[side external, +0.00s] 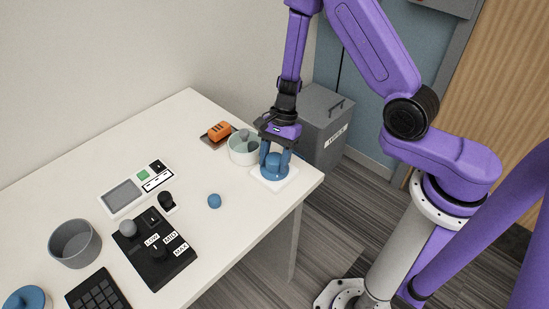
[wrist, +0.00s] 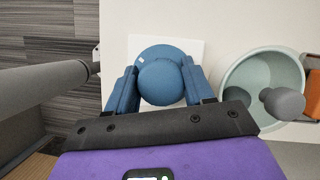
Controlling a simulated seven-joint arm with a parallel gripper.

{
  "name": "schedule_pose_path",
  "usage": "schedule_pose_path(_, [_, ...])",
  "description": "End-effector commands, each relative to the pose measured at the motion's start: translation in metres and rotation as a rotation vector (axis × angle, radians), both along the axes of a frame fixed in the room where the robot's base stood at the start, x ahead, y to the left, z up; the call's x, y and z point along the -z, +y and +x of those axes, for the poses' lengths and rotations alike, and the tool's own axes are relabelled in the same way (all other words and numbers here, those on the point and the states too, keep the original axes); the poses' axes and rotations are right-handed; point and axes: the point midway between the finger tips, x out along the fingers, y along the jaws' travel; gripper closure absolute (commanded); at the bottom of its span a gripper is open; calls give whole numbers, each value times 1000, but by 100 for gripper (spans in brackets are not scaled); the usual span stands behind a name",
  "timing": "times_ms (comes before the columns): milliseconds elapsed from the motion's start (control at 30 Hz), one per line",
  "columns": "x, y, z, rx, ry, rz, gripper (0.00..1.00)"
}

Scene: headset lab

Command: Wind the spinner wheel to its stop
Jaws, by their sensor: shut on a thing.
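The spinner wheel (side external: 274,168) is a blue round body with a smaller round knob on top, on a white square plate (side external: 288,182) near the table's right corner. In the wrist view the wheel (wrist: 164,56) shows its round knob (wrist: 163,82) in front. My gripper (side external: 275,160) points down over it, its blue fingers on either side. In the wrist view my gripper (wrist: 160,88) is shut on the wheel's knob. The exact finger contact is partly hidden.
A blue ball (side external: 214,201), a black switch panel (side external: 140,262) and a grey bowl (side external: 75,256) are farther left.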

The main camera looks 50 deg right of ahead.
Motion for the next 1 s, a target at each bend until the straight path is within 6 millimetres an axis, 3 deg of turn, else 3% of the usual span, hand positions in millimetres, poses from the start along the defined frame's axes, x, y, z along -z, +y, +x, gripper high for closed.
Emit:
schedule_pose_path(700, [0,3,-1,64,2,5,78])
schedule_pose_path(733, [0,3,-1,64,2,5,38])
schedule_pose_path(767, [0,3,-1,64,2,5,28])
schedule_pose_path(800, [0,2,-1,64,1,4,25])
schedule_pose_path(1000, [0,1,0,66,1,2,25])
